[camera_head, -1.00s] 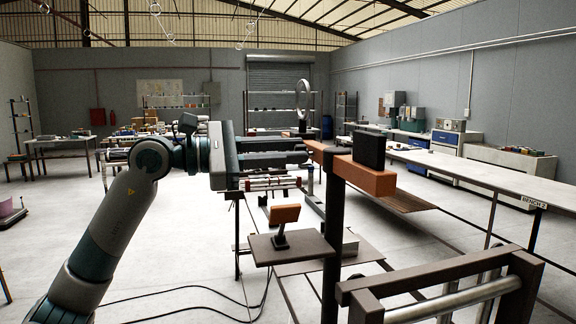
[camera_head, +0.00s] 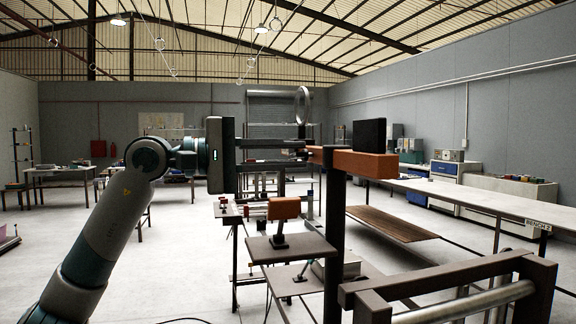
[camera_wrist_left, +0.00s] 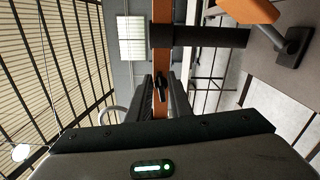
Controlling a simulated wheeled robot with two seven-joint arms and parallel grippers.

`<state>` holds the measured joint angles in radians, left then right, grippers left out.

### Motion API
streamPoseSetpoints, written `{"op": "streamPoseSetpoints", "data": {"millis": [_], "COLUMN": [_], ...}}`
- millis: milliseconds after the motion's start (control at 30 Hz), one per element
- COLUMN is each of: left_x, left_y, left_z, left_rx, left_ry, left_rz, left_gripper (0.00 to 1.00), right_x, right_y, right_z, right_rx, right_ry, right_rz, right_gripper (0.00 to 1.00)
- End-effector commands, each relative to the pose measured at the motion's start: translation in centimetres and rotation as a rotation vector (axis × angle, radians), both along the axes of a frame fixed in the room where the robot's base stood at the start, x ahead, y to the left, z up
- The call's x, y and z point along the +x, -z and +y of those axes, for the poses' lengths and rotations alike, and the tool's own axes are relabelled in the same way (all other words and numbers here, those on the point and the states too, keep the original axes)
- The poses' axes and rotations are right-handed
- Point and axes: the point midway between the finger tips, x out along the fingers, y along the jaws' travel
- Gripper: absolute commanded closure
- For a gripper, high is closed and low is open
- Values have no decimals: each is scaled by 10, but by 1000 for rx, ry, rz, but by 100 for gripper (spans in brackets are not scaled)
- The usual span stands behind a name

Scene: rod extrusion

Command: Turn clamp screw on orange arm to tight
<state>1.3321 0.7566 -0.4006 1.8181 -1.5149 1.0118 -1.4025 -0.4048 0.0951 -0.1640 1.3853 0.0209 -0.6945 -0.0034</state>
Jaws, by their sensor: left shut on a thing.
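The orange arm (camera_head: 366,165) sits level on a dark upright post (camera_head: 334,235), with a black box on top of it. My left gripper (camera_head: 304,149) reaches in from the left, its fingertips at the arm's left end. In the left wrist view the orange arm (camera_wrist_left: 162,45) runs up from between the fingers. A small dark clamp screw (camera_wrist_left: 160,86) shows between the two fingers of the gripper (camera_wrist_left: 161,84), which is shut on it. The fingers hide most of the screw in the head view. My right gripper is out of view.
The black box (camera_head: 369,134) stands on the orange arm. A small orange box on a stand (camera_head: 284,208) is below my left gripper. A dark frame with a metal roller (camera_head: 470,300) is at the front right. A long bench (camera_head: 470,198) runs along the right.

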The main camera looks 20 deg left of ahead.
Motion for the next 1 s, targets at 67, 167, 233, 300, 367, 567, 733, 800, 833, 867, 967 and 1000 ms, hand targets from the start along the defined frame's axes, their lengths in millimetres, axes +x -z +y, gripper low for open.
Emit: {"op": "streamPoseSetpoints", "data": {"millis": [67,167,233,300,367,567,733,800,833,867,967,1000], "left_x": [0,0,0,0,0,0,0,0,0,0,0,0], "left_y": [3,3,3,3,3,3,3,3,3,3,3,3], "left_z": [0,0,0,0,0,0,-1,-1,-1,-1,-1,0], "left_rx": [29,58,73,85,91,101,101,100,100,100,100,100], "left_ry": [1,1,0,1,1,1,1,1,1,1,1,1], "left_rz": [-41,-84,-107,-125,-134,-147,-147,-146,-146,-146,-146,-146], "left_gripper": [100,100,100,100,100,100,100,100,79,73,73,73], "right_x": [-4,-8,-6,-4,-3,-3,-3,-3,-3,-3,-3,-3], "right_y": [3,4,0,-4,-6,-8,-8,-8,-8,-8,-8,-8], "right_z": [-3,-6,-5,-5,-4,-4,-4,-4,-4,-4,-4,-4], "right_rx": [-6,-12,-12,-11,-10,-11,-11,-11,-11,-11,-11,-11], "right_ry": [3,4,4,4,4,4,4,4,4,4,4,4], "right_rz": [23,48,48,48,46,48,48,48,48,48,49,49], "right_gripper": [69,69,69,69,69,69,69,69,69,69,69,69]}}
